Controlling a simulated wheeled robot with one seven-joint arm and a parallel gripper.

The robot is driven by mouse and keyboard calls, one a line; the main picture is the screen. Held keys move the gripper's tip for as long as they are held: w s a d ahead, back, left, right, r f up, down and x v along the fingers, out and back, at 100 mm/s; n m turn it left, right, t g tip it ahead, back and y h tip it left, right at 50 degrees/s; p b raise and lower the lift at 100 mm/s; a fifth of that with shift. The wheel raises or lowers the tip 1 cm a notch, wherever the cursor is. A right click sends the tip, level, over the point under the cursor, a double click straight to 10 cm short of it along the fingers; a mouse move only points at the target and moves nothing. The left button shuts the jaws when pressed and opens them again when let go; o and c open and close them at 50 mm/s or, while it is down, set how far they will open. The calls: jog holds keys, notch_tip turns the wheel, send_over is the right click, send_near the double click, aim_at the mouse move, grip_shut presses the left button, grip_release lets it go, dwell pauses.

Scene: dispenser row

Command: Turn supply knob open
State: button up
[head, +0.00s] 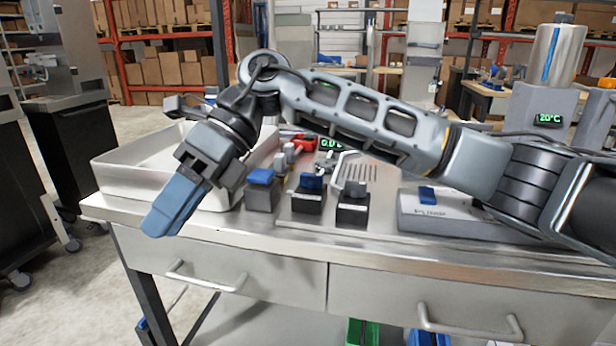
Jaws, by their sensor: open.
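My gripper (164,220) hangs in front of the left part of the steel bench, its blue fingers pointing down and to the left. The fingers overlap from this side, so the gap between them is hidden; it is open and nothing shows in it. No part is clearly marked as the supply knob. A red part (304,143), perhaps a handle or knob, shows behind the dispensers, partly covered by my arm. My gripper is to the left of it and apart from it. Small dispenser blocks carry a blue top (261,176), another blue top (312,182) and a grey top (355,188).
A white basin (112,172) stands on the bench's left, behind my gripper. A grey scale-like box (425,212) lies at right, and a cylinder device (555,60) reads 20°C. My arm crosses above the bench (450,255). The bench's front strip is clear.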

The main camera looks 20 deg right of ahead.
jog(key=w+d+m+t+h+b, duration=0.1)
jog(key=w+d+t+h, duration=0.35)
jog(key=d, duration=0.75)
notch_tip(320, 180, up, 5)
jog(key=m+h+b, duration=0.1)
jog(key=h, duration=0.4)
send_over(312, 174)
jog(key=shift+f+b, duration=0.5)
jog(key=shift+f, duration=3.3)
jog(key=shift+c, duration=0.4)
jog(key=shift+a, duration=0.1)
grip_shut()
jog(key=shift+s, duration=0.1)
